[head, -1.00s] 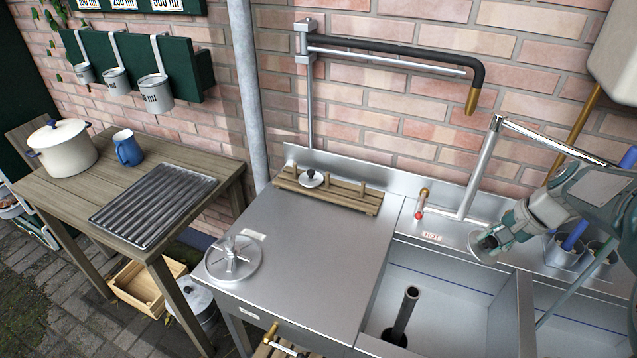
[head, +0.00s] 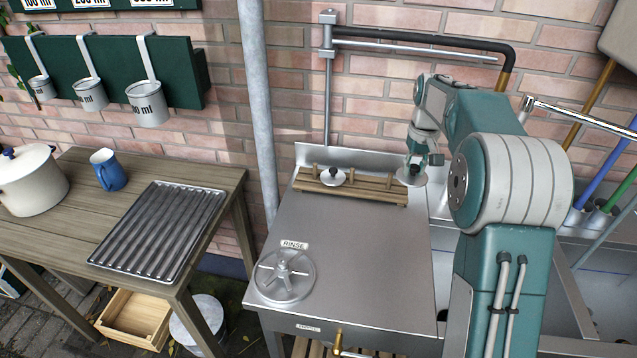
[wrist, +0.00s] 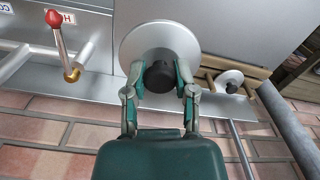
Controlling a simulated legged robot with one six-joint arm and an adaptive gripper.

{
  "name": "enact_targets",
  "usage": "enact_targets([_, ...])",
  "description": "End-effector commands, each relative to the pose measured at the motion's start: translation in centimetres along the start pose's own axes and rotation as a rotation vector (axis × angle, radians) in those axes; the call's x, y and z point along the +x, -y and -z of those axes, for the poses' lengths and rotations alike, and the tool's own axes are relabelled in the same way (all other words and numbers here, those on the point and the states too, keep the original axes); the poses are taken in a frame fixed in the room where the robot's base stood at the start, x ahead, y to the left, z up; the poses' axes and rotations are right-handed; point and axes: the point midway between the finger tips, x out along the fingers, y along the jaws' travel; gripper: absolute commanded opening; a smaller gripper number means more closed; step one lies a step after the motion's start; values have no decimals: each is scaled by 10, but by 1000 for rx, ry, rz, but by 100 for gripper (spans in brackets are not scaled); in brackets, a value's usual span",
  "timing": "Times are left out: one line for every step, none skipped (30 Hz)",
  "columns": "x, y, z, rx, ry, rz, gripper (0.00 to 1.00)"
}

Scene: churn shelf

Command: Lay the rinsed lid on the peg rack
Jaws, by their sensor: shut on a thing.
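My gripper (head: 417,160) is shut on the black knob (wrist: 160,76) of a round pale metal lid (wrist: 147,42). In the head view the lid (head: 410,180) shows below the fingers, at the right end of the wooden peg rack (head: 385,192). I cannot tell whether it touches the rack. The rack lies along the back of the steel counter, with short upright pegs. A second lid (head: 333,178) with a black knob sits at the rack's left part. In the wrist view this lid (wrist: 229,79) is right of the held one, apart from it.
The steel counter (head: 350,250) is bare in front of the rack, apart from a handwheel (head: 285,277) marked RINSE. A red-handled tap (wrist: 54,22) shows in the wrist view. A grey pipe (head: 257,110) stands left of the rack. A ribbed tray (head: 160,230) lies on the wooden table.

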Motion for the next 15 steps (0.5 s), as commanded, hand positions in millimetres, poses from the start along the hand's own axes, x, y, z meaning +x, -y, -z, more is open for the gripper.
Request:
enact_targets([-1,-4,1,-3,-3,-5,0])
enact_targets([-1,-5,1,-5,-4,-7,0])
enact_targets([-1,-6,2,-9,-5,-10,0])
enact_targets([-1,-6,2,-11,-5,-11,0])
enact_targets([0,-5,4,-12,-5,-13,0])
enact_targets([2,-2,8,-13,-5,-14,0])
enact_targets([4,0,13,-15,-4,-15,0])
enact_targets([7,4,17,-16,-3,-15,0])
enact_targets([11,8,25,-17,-2,-16,0])
enact_targets([13,11,30,-16,-3,-17,0])
enact_targets([16,14,36,-16,-2,-18,0])
enact_targets([20,19,43,-17,-3,-19,0])
enact_targets([22,21,48,-16,-3,-20,0])
enact_targets([24,23,53,-15,-4,-20,0])
enact_targets([27,26,60,-15,-4,-20,0])
